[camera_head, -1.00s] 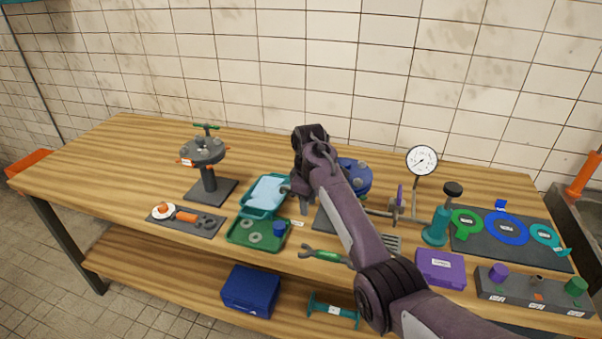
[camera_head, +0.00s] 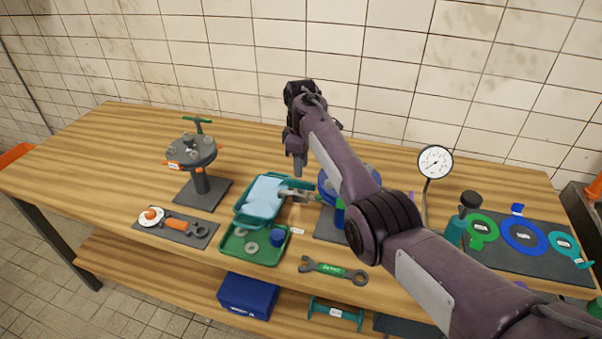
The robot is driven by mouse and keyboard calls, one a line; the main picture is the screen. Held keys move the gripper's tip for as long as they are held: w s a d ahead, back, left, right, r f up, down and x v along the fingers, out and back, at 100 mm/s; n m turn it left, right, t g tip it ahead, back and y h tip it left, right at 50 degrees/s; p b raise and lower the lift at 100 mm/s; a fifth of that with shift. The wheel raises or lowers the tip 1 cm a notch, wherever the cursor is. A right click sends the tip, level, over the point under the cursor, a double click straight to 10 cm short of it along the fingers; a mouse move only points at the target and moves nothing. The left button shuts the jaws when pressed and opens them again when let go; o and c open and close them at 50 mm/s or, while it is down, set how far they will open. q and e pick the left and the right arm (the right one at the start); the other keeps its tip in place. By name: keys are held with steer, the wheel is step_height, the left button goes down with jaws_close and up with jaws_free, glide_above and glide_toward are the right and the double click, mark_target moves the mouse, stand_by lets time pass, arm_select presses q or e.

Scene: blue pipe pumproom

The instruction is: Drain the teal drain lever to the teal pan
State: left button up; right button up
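The teal pan (camera_head: 239,208) sits mid-table with a pale blue surface inside it. A grey spout-like piece (camera_head: 291,191) with a small teal-green part reaches over the pan's right edge from the blue flanged fitting (camera_head: 328,188). I cannot tell whether that small part is the teal drain lever. My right arm crosses the fitting and hides much of it. My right gripper (camera_head: 297,160) points down above and behind the spout, apart from the pan; its finger gap cannot be made out. My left gripper is not in view.
A green tray (camera_head: 232,252) with rings and a blue cup stands in front of the pan. A green-handled wrench (camera_head: 333,270) lies to its right. A grey flange stand (camera_head: 197,180) is at left, a gauge (camera_head: 435,162) at right. The back left table is clear.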

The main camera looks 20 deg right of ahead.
mark_target(301, 181)
steer(key=f, duration=0.2)
steer(key=shift+s+f, duration=0.3)
step_height(301, 181, down, 2)
steer(key=shift+w+f, duration=0.25)
steer(key=shift+f, duration=0.2)
steer(key=c, duration=0.6)
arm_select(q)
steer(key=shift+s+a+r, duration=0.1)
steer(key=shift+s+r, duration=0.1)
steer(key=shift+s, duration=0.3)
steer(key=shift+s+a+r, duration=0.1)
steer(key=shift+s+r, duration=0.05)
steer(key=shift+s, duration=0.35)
arm_select(e)
jaws_close()
